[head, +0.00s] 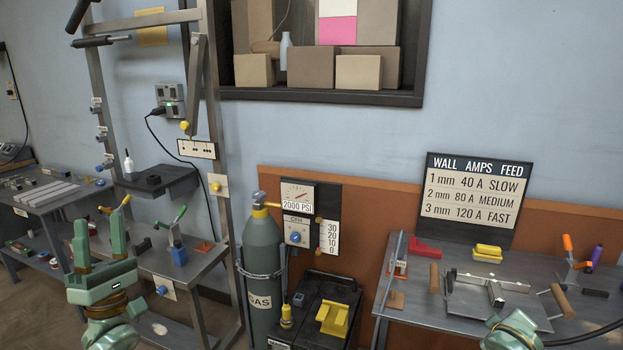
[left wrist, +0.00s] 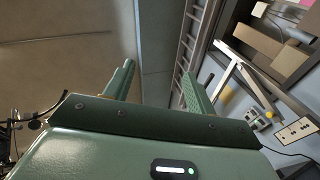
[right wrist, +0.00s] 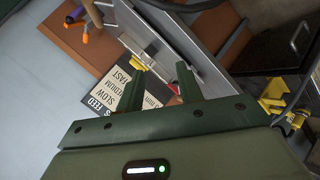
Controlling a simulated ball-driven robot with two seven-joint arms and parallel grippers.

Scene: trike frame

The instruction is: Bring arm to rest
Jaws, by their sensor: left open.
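My left gripper (head: 100,226) is at the lower left of the head view, its two green fingers pointing up and apart with nothing between them. In the left wrist view the left gripper (left wrist: 158,68) also shows spread, empty fingers against the ceiling and wall. My right arm's green wrist (head: 512,332) shows at the bottom right of the head view, in front of the right table; its fingers are not visible there. In the right wrist view the right gripper (right wrist: 160,76) has its fingers apart, with no held thing visible between them.
A grey gas cylinder (head: 263,262) stands beside a dark machine (head: 305,315). The right table (head: 405,322) carries clamps, yellow blocks (head: 488,252) and a metal fixture (head: 490,287). A metal frame post (head: 215,120) and workbench (head: 180,262) stand near my left gripper. A sign (head: 475,192) is behind the table.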

